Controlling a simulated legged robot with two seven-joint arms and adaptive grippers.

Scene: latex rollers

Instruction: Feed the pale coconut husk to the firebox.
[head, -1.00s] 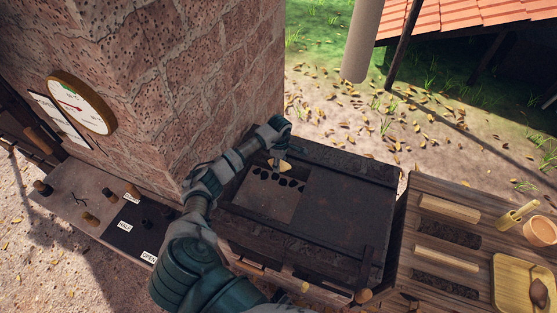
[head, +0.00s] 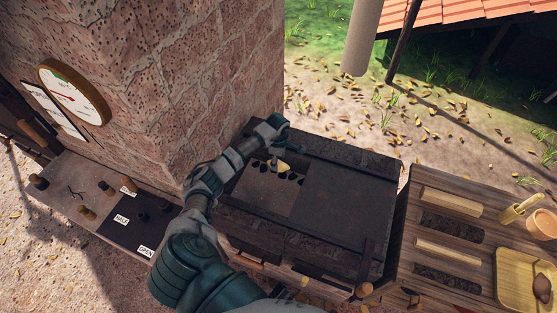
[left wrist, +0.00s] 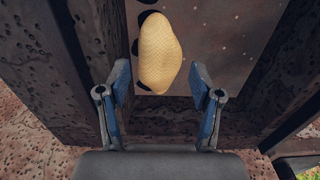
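The pale coconut husk (head: 284,167) shows as a small tan oval over the firebox opening, by a row of dark holes. In the left wrist view the husk (left wrist: 160,52) lies ahead of my left gripper (left wrist: 161,85), with gaps to both blue-padded fingers. The left gripper (head: 277,153) is open and points down into the firebox (head: 270,196). Whether the husk rests on the plate or is just above it I cannot tell. My right gripper is not in view.
A brick chimney (head: 190,80) with a round gauge (head: 75,92) stands at the left. A labelled lever panel (head: 110,217) is below it. At the right, a wooden table (head: 415,250) holds a tray (head: 515,284) and a cup (head: 541,224).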

